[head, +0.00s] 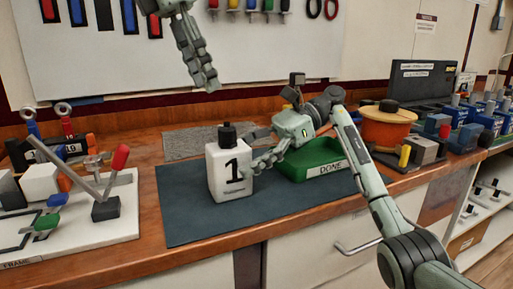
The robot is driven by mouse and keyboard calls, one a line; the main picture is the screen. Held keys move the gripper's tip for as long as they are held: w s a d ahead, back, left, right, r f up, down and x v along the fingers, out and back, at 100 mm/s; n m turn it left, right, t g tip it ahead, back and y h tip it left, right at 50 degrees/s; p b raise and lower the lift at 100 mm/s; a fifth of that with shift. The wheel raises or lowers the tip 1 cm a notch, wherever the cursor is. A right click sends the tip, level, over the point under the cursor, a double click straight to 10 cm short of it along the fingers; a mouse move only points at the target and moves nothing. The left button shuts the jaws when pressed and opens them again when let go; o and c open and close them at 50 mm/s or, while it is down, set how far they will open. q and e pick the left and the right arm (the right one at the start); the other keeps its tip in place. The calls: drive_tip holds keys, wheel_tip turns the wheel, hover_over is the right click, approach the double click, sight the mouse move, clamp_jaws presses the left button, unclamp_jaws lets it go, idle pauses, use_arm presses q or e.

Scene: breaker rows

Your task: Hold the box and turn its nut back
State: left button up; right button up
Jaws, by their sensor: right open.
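A white box (218,178) with a black "1" on its face stands upright on the dark mat (190,215). A black nut (227,134) sits on top of it. My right gripper (254,152) is open at the box's right side, its fingers close to the box's right edge; I cannot tell whether they touch it. My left gripper (209,82) hangs above and behind the box, well clear of it, fingers pointing down. Its fingers overlap in this view, so its opening is unclear.
A green tray (322,171) marked DONE lies right of the box. An orange spool (388,130) and grey block (424,150) stand further right. A white board with levers (70,245) is at left. The mat's front part is clear.

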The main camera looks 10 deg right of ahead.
drive_tip(key=shift+x, duration=1.4)
drive_tip(key=shift+c, duration=0.3)
